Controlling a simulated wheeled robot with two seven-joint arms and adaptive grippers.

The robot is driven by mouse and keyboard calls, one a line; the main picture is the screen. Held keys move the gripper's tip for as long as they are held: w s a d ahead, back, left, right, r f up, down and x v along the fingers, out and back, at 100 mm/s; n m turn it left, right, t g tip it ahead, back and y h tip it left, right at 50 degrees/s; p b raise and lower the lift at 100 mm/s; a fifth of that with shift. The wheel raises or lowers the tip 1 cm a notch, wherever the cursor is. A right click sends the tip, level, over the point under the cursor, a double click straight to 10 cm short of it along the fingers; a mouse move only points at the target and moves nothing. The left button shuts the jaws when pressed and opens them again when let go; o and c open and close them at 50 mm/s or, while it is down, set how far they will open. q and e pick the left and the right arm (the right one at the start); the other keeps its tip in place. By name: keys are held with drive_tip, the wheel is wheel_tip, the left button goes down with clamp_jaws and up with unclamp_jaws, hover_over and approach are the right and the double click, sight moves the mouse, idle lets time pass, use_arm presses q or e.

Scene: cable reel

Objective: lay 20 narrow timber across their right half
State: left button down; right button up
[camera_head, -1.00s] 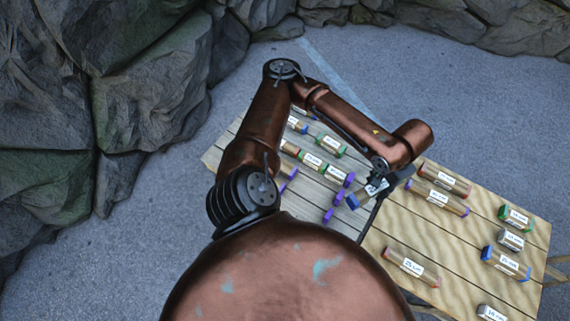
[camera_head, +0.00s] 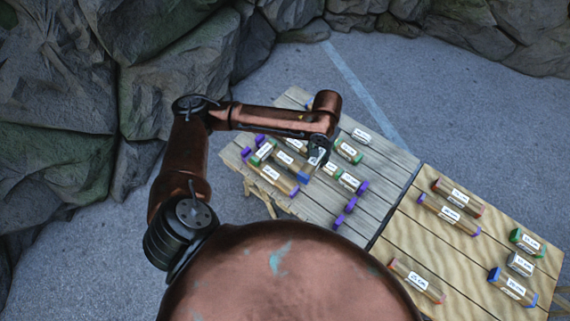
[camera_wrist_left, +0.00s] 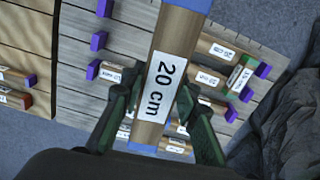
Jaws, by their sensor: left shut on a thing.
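My left gripper (camera_head: 317,152) is shut on a timber with blue ends (camera_head: 311,165), held above the grey plank table. In the left wrist view the jaws (camera_wrist_left: 155,98) grip the timber's sides, and its label (camera_wrist_left: 167,88) reads 20 cm. Purple blocks stand in two rows on the grey table: one row near the left (camera_head: 248,152), another at the right (camera_head: 350,204). Several labelled timbers, including one with purple ends (camera_head: 272,176) and a green-ended one (camera_head: 348,151), lie between the rows. The held timber and arm hide part of the layout. My right gripper is not in view.
The grey table (camera_head: 378,171) has bare planks toward its right edge. A yellowish table (camera_head: 400,231) beside it carries several spaced timbers, including a red-ended one (camera_head: 417,280) and a blue-ended one (camera_head: 512,287). Rock walls (camera_head: 165,65) stand left and behind.

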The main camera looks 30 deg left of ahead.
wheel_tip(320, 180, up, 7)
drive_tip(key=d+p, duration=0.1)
drive_tip(key=p, duration=0.5)
use_arm(q)
drive_tip(key=shift+m, duration=0.5)
drive_tip(key=w+a+f+b, duration=0.1)
drive_tip(key=a+f, duration=0.2)
drive_tip(key=f, duration=0.5)
drive_tip(key=w+a+f+b, duration=0.1)
drive_tip(key=a+f, duration=0.3)
drive_tip(key=f, duration=0.5)
drive_tip(key=w+a+f+b, duration=0.1)
drive_tip(key=a+f, duration=0.3)
drive_tip(key=f, duration=0.5)
drive_tip(key=shift+a+f+b, duration=0.1)
drive_tip(key=shift+b, duration=0.7)
drive_tip(key=shift+f+b, duration=0.6)
drive_tip(key=shift+b, duration=0.05)
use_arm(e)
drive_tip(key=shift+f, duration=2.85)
use_arm(q)
drive_tip(key=shift+f, duration=0.35)
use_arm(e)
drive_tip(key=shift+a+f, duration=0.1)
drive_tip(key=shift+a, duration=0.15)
use_arm(q)
drive_tip(key=c, duration=1.4)
unclamp_jaws()
